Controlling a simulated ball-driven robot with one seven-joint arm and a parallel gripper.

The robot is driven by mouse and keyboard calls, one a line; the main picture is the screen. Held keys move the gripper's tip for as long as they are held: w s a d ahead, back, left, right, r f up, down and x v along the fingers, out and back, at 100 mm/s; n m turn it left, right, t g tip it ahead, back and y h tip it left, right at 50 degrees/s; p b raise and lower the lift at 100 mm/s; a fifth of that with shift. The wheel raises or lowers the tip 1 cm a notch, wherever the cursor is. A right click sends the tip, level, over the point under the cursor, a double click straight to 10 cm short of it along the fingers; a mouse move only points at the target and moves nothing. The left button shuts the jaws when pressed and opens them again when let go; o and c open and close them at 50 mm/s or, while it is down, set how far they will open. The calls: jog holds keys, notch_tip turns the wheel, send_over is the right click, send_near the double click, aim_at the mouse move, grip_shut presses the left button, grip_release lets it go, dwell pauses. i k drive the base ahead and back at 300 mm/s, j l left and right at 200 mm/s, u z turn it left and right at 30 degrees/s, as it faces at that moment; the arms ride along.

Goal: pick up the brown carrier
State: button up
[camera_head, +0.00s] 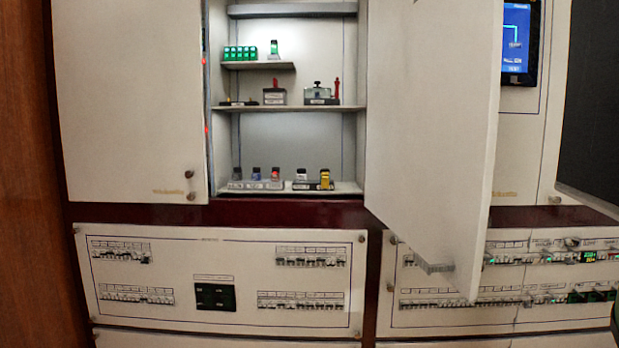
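No carrier reads plainly as brown at this size. On the bottom shelf (345,187) of the open cabinet, several small dark-topped pieces stand upright in a row. From left they are one with a dull, unclear band (237,174), a blue-banded one (256,174), a red-banded one (275,174), a pale one (301,175) and a yellow one (325,180). I cannot tell which is the brown carrier. My gripper is not in view.
The open cabinet door (430,130) juts toward me on the right. A closed door (130,100) is at left. Green blocks (240,53) sit on the small upper shelf. A clear-topped box (317,95) stands on the middle shelf. Breaker panels (220,250) lie below.

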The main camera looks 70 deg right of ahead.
aim_at(276, 175)
jog(key=l+z, duration=0.1)
jog(key=z, duration=1.2)
jog(key=i+j+u, duration=0.1)
jog(key=u, duration=0.35)
jog(key=i+u, duration=0.3)
jog(key=u, duration=0.2)
jog(key=i+u, duration=0.2)
jog(key=u, duration=0.25)
jog(key=i, duration=0.25)
jog(key=i+j+z, duration=0.1)
jog(key=z, duration=0.95)
jog(key=i+j, duration=0.05)
jog(key=i, duration=0.05)
